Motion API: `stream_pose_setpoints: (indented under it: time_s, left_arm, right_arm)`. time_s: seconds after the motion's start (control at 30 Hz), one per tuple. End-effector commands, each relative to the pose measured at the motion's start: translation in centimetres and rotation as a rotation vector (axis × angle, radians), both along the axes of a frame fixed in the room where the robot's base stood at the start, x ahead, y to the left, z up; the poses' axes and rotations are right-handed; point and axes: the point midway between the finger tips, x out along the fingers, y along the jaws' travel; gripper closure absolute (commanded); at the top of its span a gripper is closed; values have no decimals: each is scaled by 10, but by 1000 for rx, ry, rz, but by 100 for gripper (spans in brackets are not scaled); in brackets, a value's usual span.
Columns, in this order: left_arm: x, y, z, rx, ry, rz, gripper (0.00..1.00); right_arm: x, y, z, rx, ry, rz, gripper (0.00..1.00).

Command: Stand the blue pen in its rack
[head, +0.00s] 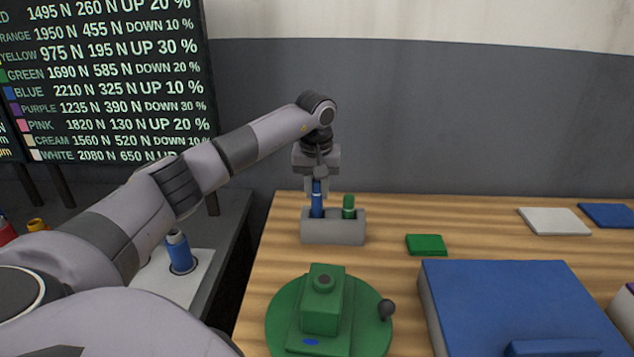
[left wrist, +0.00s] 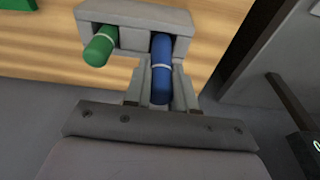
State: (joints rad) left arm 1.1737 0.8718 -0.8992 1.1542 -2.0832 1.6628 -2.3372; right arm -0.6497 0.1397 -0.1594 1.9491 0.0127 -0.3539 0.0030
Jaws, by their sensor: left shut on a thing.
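The blue pen (head: 317,200) stands upright at the left slot of the grey rack (head: 333,233), its lower part hidden by the rack. My left gripper (head: 317,190) is above the rack and shut on the pen's upper part. In the left wrist view the blue pen (left wrist: 161,75) lies between the fingers of my left gripper (left wrist: 160,95), and its far end meets the rack (left wrist: 135,14). How deep the pen sits cannot be told. A green pen (head: 348,206) stands in the rack's right slot. My right gripper is not in view.
A green turntable (head: 278,318) with a block and a dark knob is in front of the rack. A large blue-topped box (head: 510,300) is at the right, and a small green pad (head: 426,244) lies right of the rack. A price board (head: 110,80) stands at the back left.

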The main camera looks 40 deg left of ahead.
Motion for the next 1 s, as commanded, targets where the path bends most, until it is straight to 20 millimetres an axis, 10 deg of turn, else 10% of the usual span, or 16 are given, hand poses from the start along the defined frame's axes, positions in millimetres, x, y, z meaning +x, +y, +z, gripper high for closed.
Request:
stream_pose_setpoints:
  time_s: [0.97, 1.0]
  left_arm:
    - [0, 0, -36, 1, 1, 1, 99]
    - [0, 0, -36, 1, 1, 1, 65]
  right_arm:
    - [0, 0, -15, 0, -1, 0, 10]
    - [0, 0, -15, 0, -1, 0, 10]
